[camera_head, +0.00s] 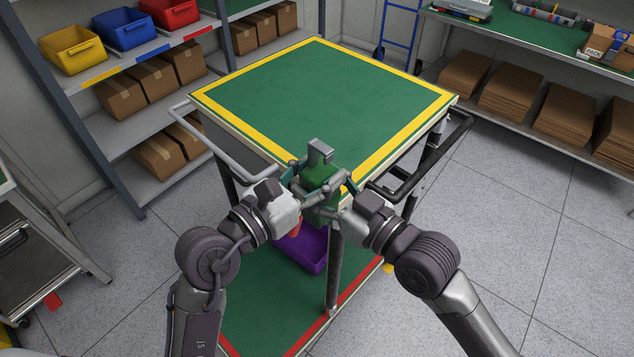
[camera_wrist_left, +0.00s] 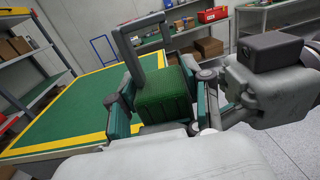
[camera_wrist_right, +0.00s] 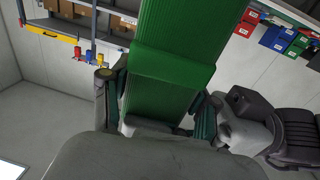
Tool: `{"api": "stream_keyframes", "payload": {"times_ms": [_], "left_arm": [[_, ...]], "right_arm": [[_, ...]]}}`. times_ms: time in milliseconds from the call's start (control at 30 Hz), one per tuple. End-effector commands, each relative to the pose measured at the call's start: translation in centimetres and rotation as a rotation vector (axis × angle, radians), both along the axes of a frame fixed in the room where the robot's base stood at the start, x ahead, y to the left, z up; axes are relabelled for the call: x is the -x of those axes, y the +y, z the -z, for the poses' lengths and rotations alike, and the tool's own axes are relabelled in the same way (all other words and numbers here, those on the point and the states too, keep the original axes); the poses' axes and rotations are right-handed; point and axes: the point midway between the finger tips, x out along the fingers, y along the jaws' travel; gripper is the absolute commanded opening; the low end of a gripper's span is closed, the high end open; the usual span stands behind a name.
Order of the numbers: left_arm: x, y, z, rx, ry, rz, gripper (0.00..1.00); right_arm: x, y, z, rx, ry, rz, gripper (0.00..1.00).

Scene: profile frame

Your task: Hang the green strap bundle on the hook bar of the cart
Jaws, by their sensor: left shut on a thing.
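The green strap bundle (camera_head: 318,180) is at the cart's near corner, between my two grippers. My left gripper (camera_head: 309,193) is shut on it; its fingers flank the bundle (camera_wrist_left: 163,95) in the left wrist view. My right gripper (camera_head: 328,190) has its fingers on either side of the strap (camera_wrist_right: 170,75) in the right wrist view; whether they press on it is unclear. A grey bent piece (camera_head: 320,151) rises above the bundle, and also shows in the left wrist view (camera_wrist_left: 152,58); I cannot tell what it is fixed to. The cart (camera_head: 325,95) has a green, yellow-edged top.
A light grey rail (camera_head: 222,146) runs along the cart's left side and a black one (camera_head: 425,165) along its right. A purple bin (camera_head: 303,250) sits on the lower deck. Shelves with bins and boxes stand back left. A bench (camera_head: 540,45) is at right. The cart top is bare.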

Motion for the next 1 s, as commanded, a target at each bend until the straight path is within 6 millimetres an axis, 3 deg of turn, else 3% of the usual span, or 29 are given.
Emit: {"api": "stream_keyframes", "payload": {"times_ms": [33,133,167,333,733,1000], "left_arm": [[0.0,-0.2,0.0,0.001,0.000,0.005,0.00],[0.0,-0.2,0.0,0.002,0.001,0.006,0.00],[0.0,-0.3,0.0,0.002,0.001,0.007,0.51],[0.0,-0.2,0.0,0.002,0.001,0.006,0.78],[0.0,-0.2,-0.7,0.003,-0.003,0.004,0.78],[0.0,-0.2,-5.7,0.004,-0.008,0.004,0.78]], "right_arm": [[0.4,0.4,0.0,-0.004,0.005,-0.011,0.36],[0.5,0.4,0.0,-0.005,0.006,-0.014,0.19],[0.5,0.5,0.0,-0.006,0.006,-0.015,0.19],[0.5,0.4,-0.1,-0.006,0.004,-0.013,0.18],[0.3,0.3,-0.1,-0.004,0.003,-0.009,0.18],[0.3,0.3,-0.1,-0.003,0.003,-0.009,0.18]]}}
